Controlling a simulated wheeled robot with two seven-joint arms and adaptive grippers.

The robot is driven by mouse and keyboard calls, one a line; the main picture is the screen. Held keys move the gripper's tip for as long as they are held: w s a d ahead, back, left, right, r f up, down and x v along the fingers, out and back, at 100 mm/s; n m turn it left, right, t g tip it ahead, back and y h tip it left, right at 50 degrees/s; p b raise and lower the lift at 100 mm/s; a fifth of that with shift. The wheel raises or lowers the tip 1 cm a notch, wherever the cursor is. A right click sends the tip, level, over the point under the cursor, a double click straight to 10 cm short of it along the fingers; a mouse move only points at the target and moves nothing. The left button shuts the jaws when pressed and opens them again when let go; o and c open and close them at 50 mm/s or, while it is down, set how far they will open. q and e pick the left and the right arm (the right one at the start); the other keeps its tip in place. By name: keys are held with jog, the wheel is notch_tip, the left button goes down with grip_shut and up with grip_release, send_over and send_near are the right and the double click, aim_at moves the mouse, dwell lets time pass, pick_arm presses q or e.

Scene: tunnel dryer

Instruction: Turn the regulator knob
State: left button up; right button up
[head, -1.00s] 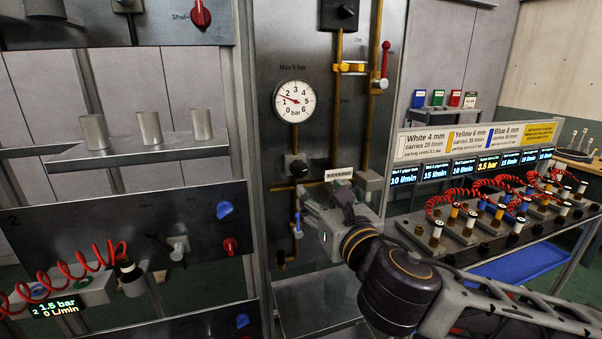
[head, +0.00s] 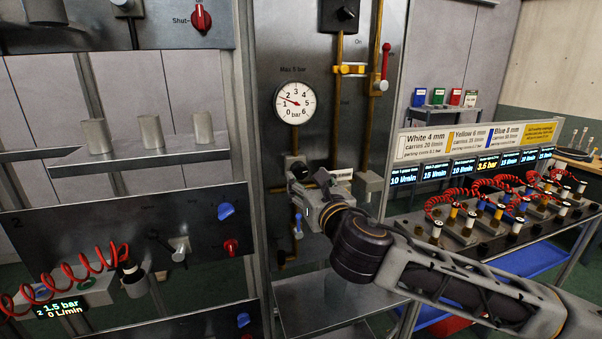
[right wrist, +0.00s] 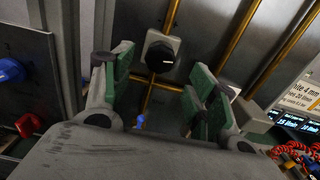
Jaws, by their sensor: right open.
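The regulator knob is a black round knob (right wrist: 160,57) on a pale block in the right wrist view. In the head view the knob (head: 297,168) sits on the metal panel below the round pressure gauge (head: 295,102), whose needle points between 1 and 2 bar. My right gripper (head: 304,189) is just below the knob in the head view. In the right wrist view its green-padded fingers (right wrist: 158,80) are spread and empty. The knob shows beyond and between them, apparently apart from both. My left gripper is not in view.
Brass pipes (head: 337,100) run up the panel beside the knob. A red-handled lever (head: 384,62) is to the upper right. A rack with red coiled hoses (head: 490,185) and lit displays stands at right. A blue knob (head: 226,210) is on the left unit.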

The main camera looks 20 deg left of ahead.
aim_at(301, 174)
jog(key=x, duration=0.3)
jog(key=shift+w, duration=0.1)
jog(key=shift+p+x, duration=0.35)
jog(key=shift+x, duration=0.6)
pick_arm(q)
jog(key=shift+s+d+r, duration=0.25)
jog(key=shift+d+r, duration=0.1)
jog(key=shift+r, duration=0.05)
pick_arm(e)
jog(key=shift+w+a, duration=0.2)
jog(key=c, duration=1)
